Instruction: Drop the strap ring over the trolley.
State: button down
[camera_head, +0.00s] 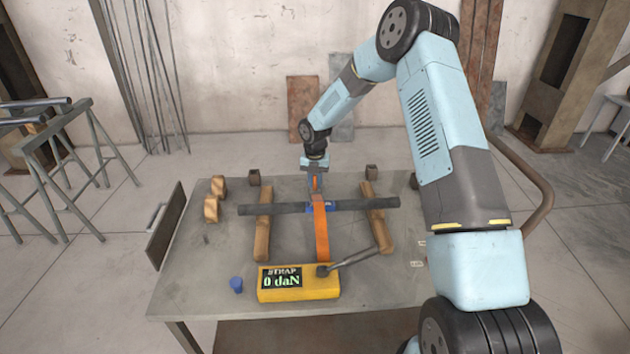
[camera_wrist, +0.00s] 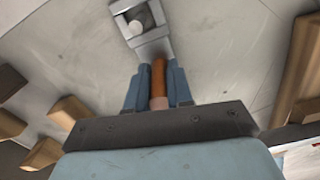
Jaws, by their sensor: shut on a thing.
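My gripper (camera_wrist: 158,88) is shut on an orange-brown grip (camera_wrist: 159,76). A grey metal strap ring (camera_wrist: 127,6) with a squarish opening extends beyond the grip, and a pale round stub shows inside the opening. I cannot tell whether the ring is around the stub or only in line above it. In the head view my gripper (camera_head: 316,176) is just behind the dark bar (camera_head: 275,208), over the table. A small blue part, perhaps the trolley (camera_head: 334,207), sits at the bar's middle, partly hidden by the orange strap (camera_head: 321,235). The strap runs forward to a yellow box (camera_head: 329,284).
The bar rests across two wooden beams (camera_head: 262,236) (camera_head: 378,220). The box's display (camera_head: 280,278) reads "STRAP 0 daN", and a grey lever (camera_head: 355,258) slants from the box. A blue cup-like piece (camera_head: 236,285) and wooden blocks (camera_head: 212,208) stand left.

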jog(key=c, duration=0.9)
grip_release()
notch_tip(320, 180, up, 14)
jog(key=shift+f, duration=0.2)
jog(key=s+d+r+m+t, duration=0.1)
jog(key=s+d+r+m, duration=0.2)
jog(key=s+r+m, duration=0.4)
jog(key=s+d+r+m+t+h, duration=0.1)
jog(key=s+d+r+m, duration=0.3)
jog(key=s+r, duration=0.3)
jog(key=s+d+r+m+t, duration=0.1)
jog(key=s+d+r+m, duration=0.3)
jog(key=r, duration=0.5)
jog(key=s+d+r+m+t, duration=0.1)
jog(key=s+d+m, duration=0.1)
jog(key=s+m, duration=0.4)
jog(key=s+d+r+m, duration=0.1)
jog(key=s+d+m, duration=0.1)
jog(key=s+m, duration=0.4)
jog(key=s+d+r+m+t+y, duration=0.1)
jog(key=s+m, duration=0.5)
jog(key=s, duration=0.8)
jog(key=shift+s+d+r+m+t, duration=0.1)
jog(key=shift+d+r+m+t, duration=0.25)
jog(key=shift+d+r, duration=0.2)
